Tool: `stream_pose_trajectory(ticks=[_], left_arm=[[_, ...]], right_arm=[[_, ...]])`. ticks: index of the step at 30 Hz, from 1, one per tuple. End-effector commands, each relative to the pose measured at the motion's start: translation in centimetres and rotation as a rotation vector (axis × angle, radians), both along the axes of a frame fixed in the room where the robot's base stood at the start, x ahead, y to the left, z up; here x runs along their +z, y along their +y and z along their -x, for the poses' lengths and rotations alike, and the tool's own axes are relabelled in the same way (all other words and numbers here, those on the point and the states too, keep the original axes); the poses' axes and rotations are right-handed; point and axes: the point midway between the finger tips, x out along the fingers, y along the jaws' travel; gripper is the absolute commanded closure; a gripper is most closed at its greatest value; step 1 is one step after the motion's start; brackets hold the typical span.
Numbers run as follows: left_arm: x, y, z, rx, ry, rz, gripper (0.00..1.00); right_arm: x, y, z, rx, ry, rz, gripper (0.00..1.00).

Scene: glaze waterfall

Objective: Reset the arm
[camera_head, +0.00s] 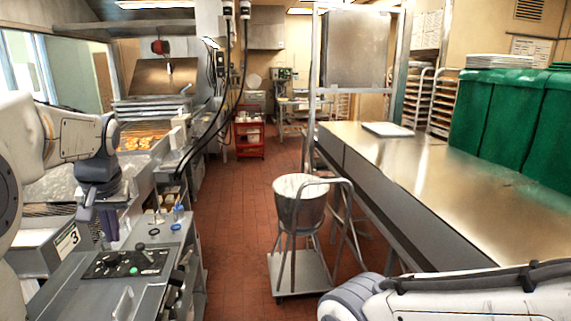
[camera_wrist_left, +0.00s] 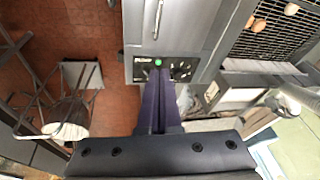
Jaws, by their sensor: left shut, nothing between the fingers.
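My left gripper (camera_head: 106,226) hangs down from the white and grey left arm, at the left of the head view. Its fingers are shut and empty, above and behind the grey control panel (camera_head: 122,263) with a green button and a black lever. In the left wrist view, the purple fingers of my left gripper (camera_wrist_left: 160,85) lie together. Their tips overlap the panel by the green button (camera_wrist_left: 158,62) in the picture; I cannot tell how far above it they are. My right arm (camera_head: 460,300) shows at the lower right, but its gripper is out of view.
A bucket (camera_head: 300,187) stands on a wheeled stand in the aisle. A long steel table (camera_head: 440,180) with green bins (camera_head: 508,110) runs along the right. A fryer line (camera_head: 150,85) with browned food is at the left.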

Motion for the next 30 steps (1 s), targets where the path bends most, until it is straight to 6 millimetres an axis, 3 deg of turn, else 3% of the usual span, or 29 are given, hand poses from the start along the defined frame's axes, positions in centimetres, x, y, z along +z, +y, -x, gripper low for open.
stream_pose_trajectory(ticks=[8,14,17,21,24,27,30], left_arm=[[-3.2,-7.3,0.6,-0.156,0.025,0.041,1.0],[-7.0,-15.0,3.1,-0.337,0.063,0.087,1.0],[-10.1,-20.3,6.2,-0.477,0.099,0.118,1.0],[-14.9,-27.0,12.9,-0.699,0.165,0.158,1.0],[-17.9,-29.7,17.8,-0.838,0.213,0.176,1.0],[-20.2,-30.9,21.8,-0.941,0.253,0.186,1.0],[-21.4,-31.2,24.2,-1.001,0.278,0.191,1.0]], right_arm=[[-1.5,0.0,0.0,-0.001,-0.001,-0.001,0.5],[-3.2,0.0,0.0,-0.002,-0.001,-0.001,0.5],[-4.5,0.0,0.0,-0.003,-0.001,-0.001,0.5],[-6.5,0.0,0.0,-0.005,0.0,-0.001,0.5],[-7.7,0.0,0.0,-0.006,0.0,-0.001,0.5],[-8.4,0.0,0.0,-0.007,0.0,-0.001,0.5],[-8.8,0.0,0.0,-0.007,0.0,-0.001,0.5]])
